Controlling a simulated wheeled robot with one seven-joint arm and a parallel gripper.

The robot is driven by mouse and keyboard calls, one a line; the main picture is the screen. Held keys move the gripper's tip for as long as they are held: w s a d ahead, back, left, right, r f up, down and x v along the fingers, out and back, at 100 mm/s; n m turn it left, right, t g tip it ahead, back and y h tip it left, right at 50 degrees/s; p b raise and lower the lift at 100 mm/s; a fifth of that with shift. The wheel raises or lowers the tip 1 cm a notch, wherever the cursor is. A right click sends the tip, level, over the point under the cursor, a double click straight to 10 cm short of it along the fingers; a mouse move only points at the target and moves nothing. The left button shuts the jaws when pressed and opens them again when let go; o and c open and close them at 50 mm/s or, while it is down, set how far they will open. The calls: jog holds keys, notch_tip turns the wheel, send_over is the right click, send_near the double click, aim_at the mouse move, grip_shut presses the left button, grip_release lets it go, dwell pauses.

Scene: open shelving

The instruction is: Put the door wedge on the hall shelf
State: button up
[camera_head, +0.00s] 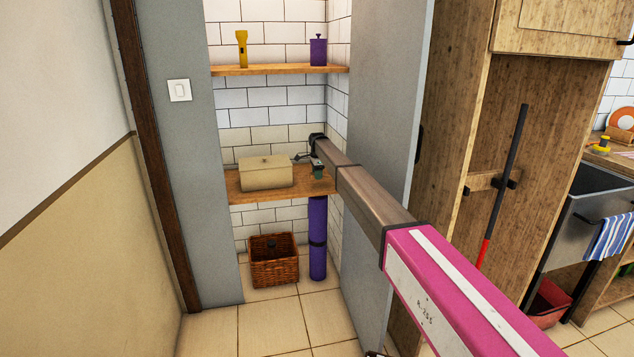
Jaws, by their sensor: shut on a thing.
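My gripper (314,162) is at the right end of the lower wooden shelf (236,195) in the alcove. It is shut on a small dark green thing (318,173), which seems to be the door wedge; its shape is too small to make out. The thing is at or just above the shelf board, and I cannot tell whether it touches. A beige lidded box (266,174) stands on the same shelf, left of my gripper. Which shelf is the hall shelf is not marked.
The upper shelf (285,70) holds a yellow flashlight (242,49) and a purple canister (318,50). Below are a wicker basket (275,268) and an upright purple roll (318,238). A grey panel (388,110) stands close to my arm on the right.

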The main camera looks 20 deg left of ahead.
jog(key=shift+f, duration=1.9)
jog(key=shift+f, duration=0.1)
jog(key=o, duration=0.9)
notch_tip(320, 180, up, 12)
jog(key=shift+r, duration=0.15)
